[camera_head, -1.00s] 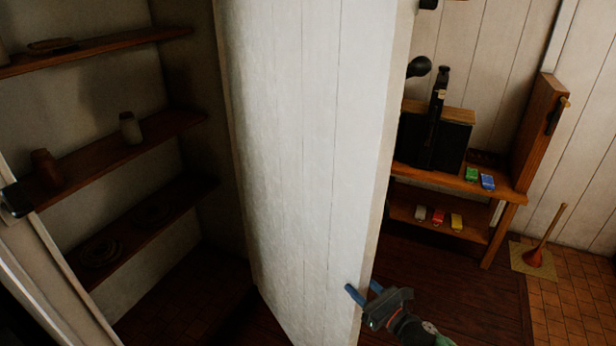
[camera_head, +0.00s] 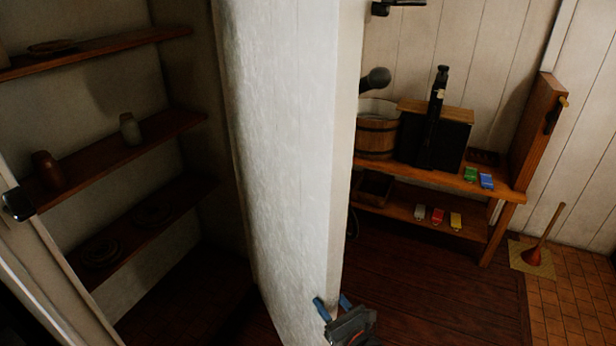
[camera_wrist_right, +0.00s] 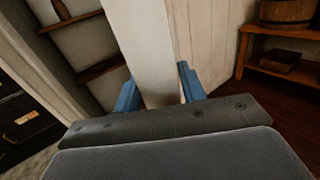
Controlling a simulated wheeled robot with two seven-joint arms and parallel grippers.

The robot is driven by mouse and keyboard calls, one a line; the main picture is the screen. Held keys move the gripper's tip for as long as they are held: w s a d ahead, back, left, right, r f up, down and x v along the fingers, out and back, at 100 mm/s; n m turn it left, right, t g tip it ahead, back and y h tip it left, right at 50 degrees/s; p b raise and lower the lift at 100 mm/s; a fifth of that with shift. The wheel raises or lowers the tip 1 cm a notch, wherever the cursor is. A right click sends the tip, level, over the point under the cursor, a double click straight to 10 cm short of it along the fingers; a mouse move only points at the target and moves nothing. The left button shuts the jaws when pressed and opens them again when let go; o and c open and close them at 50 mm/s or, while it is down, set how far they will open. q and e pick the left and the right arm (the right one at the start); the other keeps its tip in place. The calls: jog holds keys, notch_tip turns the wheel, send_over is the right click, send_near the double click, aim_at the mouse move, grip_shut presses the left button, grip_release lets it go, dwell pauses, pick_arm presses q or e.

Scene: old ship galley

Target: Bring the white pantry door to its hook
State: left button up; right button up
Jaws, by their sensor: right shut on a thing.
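The white pantry door (camera_head: 280,150) stands open, its free edge facing me, in the middle of the head view. My right gripper (camera_head: 332,306) is at the low part of that edge, with one blue finger on each face of the door. In the right wrist view the door (camera_wrist_right: 150,50) runs up from between the two blue fingers of the right gripper (camera_wrist_right: 160,92), which is shut on it. The hook cannot be made out for certain. My left gripper is not in view.
Left of the door is the pantry with wooden shelves (camera_head: 120,143) holding jars. At right a wooden bench (camera_head: 500,189) carries a bucket (camera_head: 376,136), a black box and small coloured items. A plunger (camera_head: 534,255) stands on the floor. Dark floor between door and bench is clear.

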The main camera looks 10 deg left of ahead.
jog(key=shift+s+a, duration=0.55)
jog(key=shift+a, duration=0.3)
jog(key=shift+s+a, duration=0.2)
jog(key=shift+a, duration=0.1)
jog(key=s+a, duration=0.1)
jog(key=a, duration=0.2)
jog(key=s+a+m+t+h, duration=0.1)
jog(key=s+a, duration=0.1)
jog(key=a, duration=0.1)
jog(key=s+a+h, duration=0.1)
jog(key=a, duration=0.2)
jog(key=shift+s+m+p, duration=0.3)
jog(key=shift+s+p, duration=0.1)
jog(key=shift+o, duration=0.3)
jog(key=s+a+m+t+h, duration=0.1)
jog(key=s+a+h, duration=0.1)
jog(key=a, duration=0.8)
jog(key=shift+s+a+t+b, duration=0.35)
jog(key=shift+s+b, duration=0.1)
jog(key=shift+s, duration=0.45)
jog(key=shift+m, duration=0.3)
